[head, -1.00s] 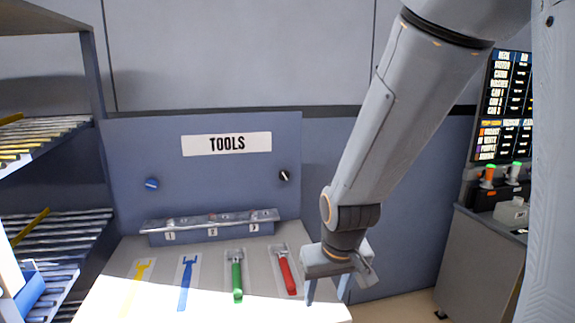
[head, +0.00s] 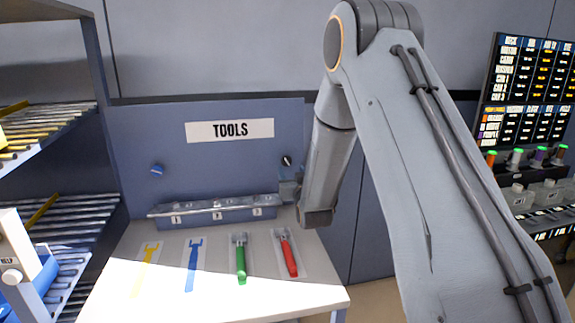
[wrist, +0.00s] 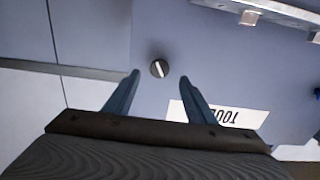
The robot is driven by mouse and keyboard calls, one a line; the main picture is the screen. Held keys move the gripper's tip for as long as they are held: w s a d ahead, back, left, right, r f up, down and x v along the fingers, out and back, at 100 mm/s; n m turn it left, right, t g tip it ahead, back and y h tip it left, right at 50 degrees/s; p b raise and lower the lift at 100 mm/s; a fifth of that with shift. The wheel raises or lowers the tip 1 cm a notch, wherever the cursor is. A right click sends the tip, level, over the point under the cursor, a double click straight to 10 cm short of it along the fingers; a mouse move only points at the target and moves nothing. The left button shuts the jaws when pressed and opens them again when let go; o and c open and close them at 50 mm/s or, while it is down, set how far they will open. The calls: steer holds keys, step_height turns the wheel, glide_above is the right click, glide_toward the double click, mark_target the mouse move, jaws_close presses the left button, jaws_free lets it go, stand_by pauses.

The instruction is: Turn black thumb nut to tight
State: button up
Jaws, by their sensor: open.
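The black thumb nut (head: 287,160) sits on the blue back panel, to the right of the TOOLS sign, in the head view. It is a round black knob with a white bar across it. In the wrist view the nut (wrist: 159,68) lies ahead of and between the two fingertips, apart from them, with its white bar slightly tilted from upright. My gripper (wrist: 159,77) is open and empty. In the head view my gripper (head: 290,190) is partly hidden by my arm, close to the panel just below the nut.
A blue knob (head: 157,169) is on the panel's left side. A numbered metal rail (head: 215,208) runs below the sign (head: 230,130). On the bench lie a green tool (head: 240,260) and a red tool (head: 288,255). A shelf rack (head: 60,130) stands at left.

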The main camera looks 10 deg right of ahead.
mark_target(287, 162)
steer(key=w+p, duration=0.2)
steer(key=w, duration=0.5)
steer(key=shift+w+p, duration=0.25)
steer(key=shift+p, duration=0.05)
steer(key=c, duration=1)
